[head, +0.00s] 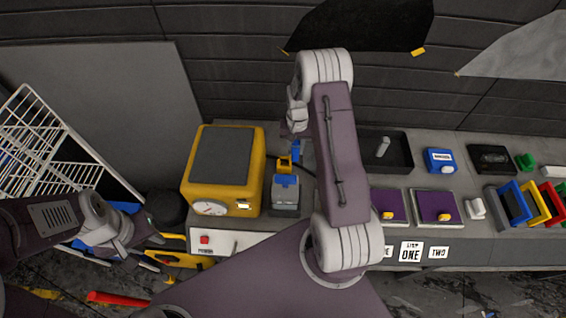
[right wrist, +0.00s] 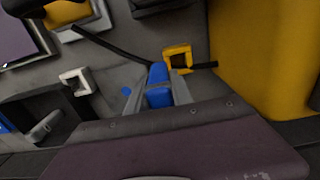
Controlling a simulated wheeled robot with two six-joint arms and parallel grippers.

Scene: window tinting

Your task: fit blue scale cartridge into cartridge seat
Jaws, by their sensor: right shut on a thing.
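My right gripper (head: 296,147) is shut on the blue scale cartridge (right wrist: 159,85). The right wrist view shows the cartridge between the two grey fingers. In the head view a little of its blue (head: 295,155) shows beside my arm. A small yellow square frame (right wrist: 178,57) stands just beside the held cartridge; it also shows in the head view (head: 284,163). It may be the cartridge seat, but I cannot tell for sure. The cartridge looks apart from the frame. My left gripper (head: 143,258) is low at the left, away from these things; its fingers are unclear.
A yellow machine (head: 252,160) with a dial stands left of the frame. A grey device with a blue top (head: 285,195) stands in front of it. A white square frame (right wrist: 76,80) and black cables lie nearby. A dark tray (head: 398,160) is at the right.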

